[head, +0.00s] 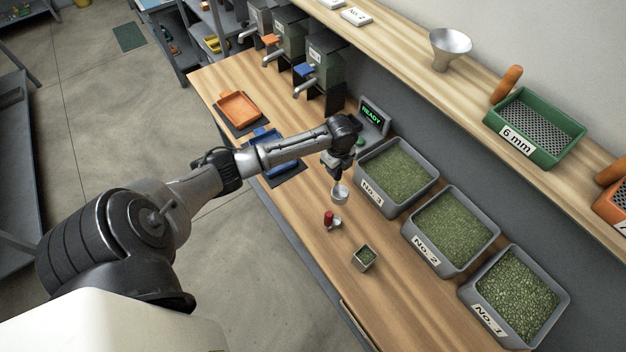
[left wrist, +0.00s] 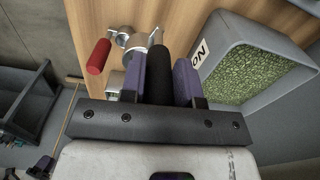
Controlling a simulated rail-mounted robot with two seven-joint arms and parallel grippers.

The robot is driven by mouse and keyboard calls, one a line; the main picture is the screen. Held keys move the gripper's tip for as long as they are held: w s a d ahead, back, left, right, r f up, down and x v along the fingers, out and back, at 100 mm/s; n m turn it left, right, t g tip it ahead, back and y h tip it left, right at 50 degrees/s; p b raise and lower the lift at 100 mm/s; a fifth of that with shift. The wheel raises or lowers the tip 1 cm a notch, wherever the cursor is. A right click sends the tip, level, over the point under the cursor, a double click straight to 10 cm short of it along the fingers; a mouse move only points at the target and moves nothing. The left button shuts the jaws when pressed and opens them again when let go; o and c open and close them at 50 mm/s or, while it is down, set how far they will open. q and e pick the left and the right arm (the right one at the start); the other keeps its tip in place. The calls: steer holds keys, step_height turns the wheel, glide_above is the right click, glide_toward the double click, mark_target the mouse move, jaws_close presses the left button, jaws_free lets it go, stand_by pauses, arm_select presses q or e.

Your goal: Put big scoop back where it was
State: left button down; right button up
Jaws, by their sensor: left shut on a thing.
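My left gripper (head: 341,172) is shut on the black handle (left wrist: 158,75) of a metal scoop, the big scoop (head: 340,194). Its round silver bowl hangs below the fingers, over the wooden bench in front of the No. 3 bin. In the left wrist view the handle sits between the two purple fingers (left wrist: 160,80). A smaller scoop with a red handle (head: 329,217) is on the bench just beside it. Whether the big scoop's bowl touches the bench is unclear. My right gripper is out of view.
Bins No. 3 (head: 399,170), No. 2 (head: 450,231) and No. 1 (head: 515,296) hold green beans along the bench's back. A small square cup of beans (head: 364,258) stands in front. Orange (head: 239,108) and blue (head: 262,139) trays lie left. A READY display (head: 372,115) stands behind my gripper.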

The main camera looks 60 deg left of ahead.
arm_select(q)
steer(key=s+a+f+p, duration=0.1)
steer(key=s+a+f, duration=0.4)
steer(key=f, duration=0.3)
steer(key=shift+s+a+f, duration=0.2)
steer(key=shift+a+f, duration=0.2)
steer(key=shift+a, duration=0.25)
steer(key=shift+f, duration=0.15)
steer(key=c, duration=0.8)
jaws_free()
steer(key=shift+c, duration=0.2)
